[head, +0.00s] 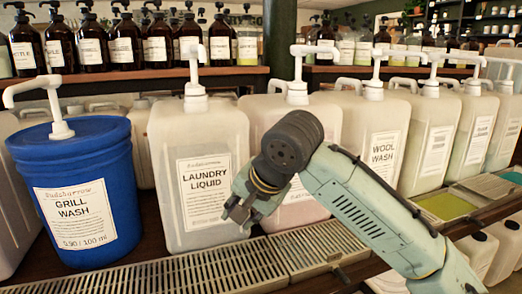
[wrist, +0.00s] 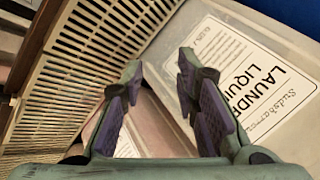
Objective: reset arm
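My arm comes in from the lower right of the head view. My gripper (head: 240,210) points down and left in front of the gap between the laundry liquid container (head: 185,138) and the pale container (head: 268,112) to its right. In the wrist view my gripper (wrist: 165,90) has its two fingers well apart, with nothing held between them. The laundry liquid label (wrist: 240,80) shows beyond the right finger. I cannot tell whether a finger touches a container.
A blue grill wash bucket (head: 85,170) with a white pump stands at left. Several pump containers, one marked wool wash (head: 370,145), stand in a row to the right. A slatted drip grate (head: 225,270) runs along the front. Brown bottles (head: 125,45) line the shelf behind.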

